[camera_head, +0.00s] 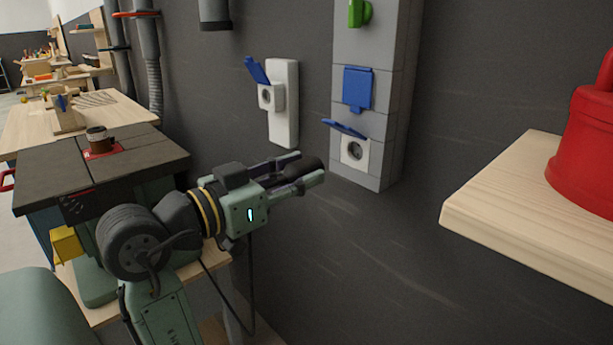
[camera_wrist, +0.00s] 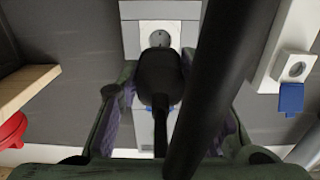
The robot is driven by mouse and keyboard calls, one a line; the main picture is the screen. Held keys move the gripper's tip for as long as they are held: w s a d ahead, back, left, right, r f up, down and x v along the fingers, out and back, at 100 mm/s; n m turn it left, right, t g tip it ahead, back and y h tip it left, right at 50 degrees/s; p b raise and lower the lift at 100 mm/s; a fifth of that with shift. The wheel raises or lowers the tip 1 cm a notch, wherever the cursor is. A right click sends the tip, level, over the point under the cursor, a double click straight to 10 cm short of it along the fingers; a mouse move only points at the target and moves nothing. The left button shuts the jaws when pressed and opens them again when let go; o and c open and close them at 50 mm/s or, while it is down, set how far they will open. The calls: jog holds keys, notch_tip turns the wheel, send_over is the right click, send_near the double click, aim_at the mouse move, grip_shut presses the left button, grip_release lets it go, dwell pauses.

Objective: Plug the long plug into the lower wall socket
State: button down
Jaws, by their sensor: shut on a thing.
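My gripper (camera_head: 309,168) is shut on a black plug (camera_head: 304,172) in the head view, in front of the dark wall. In the wrist view the plug (camera_wrist: 160,78) is a rounded black body between the fingers, with its thin end towards me. The lower wall socket (camera_head: 354,152) is a white square with a round face, low on the grey column, its blue lid (camera_head: 345,128) raised. The plug is left of and below it in the head view. In the wrist view the socket (camera_wrist: 160,33) lies just beyond the plug, which covers its lower edge. The plug's pins are hidden.
Above it on the column is a shut blue cover (camera_head: 357,88) and a green fitting (camera_head: 359,12). A white panel (camera_head: 286,105) left of it carries another lidded socket. A wooden shelf (camera_head: 520,195) with a red canister (camera_head: 585,145) juts out at right. A thick black bar (camera_wrist: 218,85) crosses the wrist view.

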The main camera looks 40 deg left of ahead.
jog(key=w, duration=0.8)
jog(key=shift+d, duration=0.35)
jog(key=shift+w+d, duration=0.15)
jog(key=shift+w, duration=0.85)
dwell(2.4)
jog(key=c, duration=1.1)
grip_release()
jog(key=shift+o, duration=0.2)
jog(key=shift+s, duration=0.1)
jog(key=s, duration=0.8)
jog(key=s+a, duration=0.1)
jog(key=s, duration=0.3)
jog(key=shift+w+r, duration=0.1)
